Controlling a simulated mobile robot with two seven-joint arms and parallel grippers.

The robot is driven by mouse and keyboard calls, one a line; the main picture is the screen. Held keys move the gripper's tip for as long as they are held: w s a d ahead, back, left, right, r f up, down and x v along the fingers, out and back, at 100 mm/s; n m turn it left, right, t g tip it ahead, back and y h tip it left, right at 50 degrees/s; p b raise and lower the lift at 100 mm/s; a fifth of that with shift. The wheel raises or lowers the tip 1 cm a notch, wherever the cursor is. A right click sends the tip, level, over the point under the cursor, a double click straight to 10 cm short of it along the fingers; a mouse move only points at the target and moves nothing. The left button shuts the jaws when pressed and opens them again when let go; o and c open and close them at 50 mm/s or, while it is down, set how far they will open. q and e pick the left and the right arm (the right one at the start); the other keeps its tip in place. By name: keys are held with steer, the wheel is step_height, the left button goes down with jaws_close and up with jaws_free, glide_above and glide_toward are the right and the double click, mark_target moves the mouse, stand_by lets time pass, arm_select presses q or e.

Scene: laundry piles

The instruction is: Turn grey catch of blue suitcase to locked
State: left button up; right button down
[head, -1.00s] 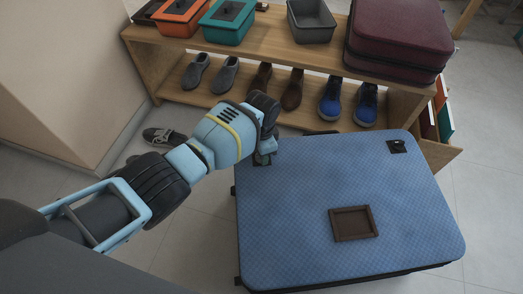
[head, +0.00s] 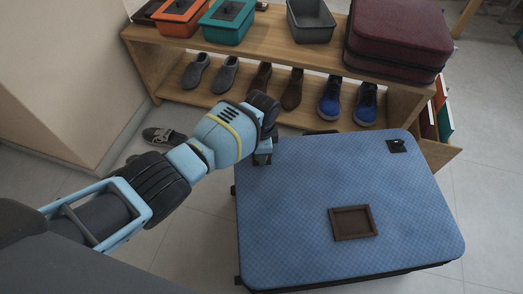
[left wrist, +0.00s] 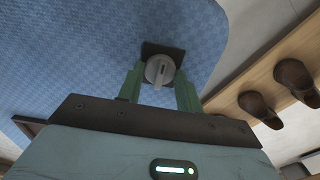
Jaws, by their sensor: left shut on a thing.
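The blue suitcase (head: 310,200) lies flat and closed on the floor, with a patterned blue lid. My left gripper (head: 263,157) is at its far left corner, pointing down at the lid. In the left wrist view, the grey catch (left wrist: 160,70) is a round knob with a slot on a dark square plate (left wrist: 162,50). The green fingers of my left gripper (left wrist: 160,88) stand on either side of the knob and are shut on it. In the head view, the gripper hides this catch. My right gripper is not in view.
A second catch (head: 397,146) sits at the lid's far right corner. A brown square frame (head: 352,222) lies on the lid. Behind stands a wooden shelf (head: 275,52) with shoes, bins and a maroon suitcase (head: 400,38). A grey shoe (head: 163,136) is on the floor at left.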

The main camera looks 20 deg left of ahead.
arm_select(q)
steer(key=o, duration=1)
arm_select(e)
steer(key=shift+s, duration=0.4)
arm_select(q)
step_height(320, 180, up, 8)
steer(key=p, duration=0.4)
steer(key=shift+f, duration=0.1)
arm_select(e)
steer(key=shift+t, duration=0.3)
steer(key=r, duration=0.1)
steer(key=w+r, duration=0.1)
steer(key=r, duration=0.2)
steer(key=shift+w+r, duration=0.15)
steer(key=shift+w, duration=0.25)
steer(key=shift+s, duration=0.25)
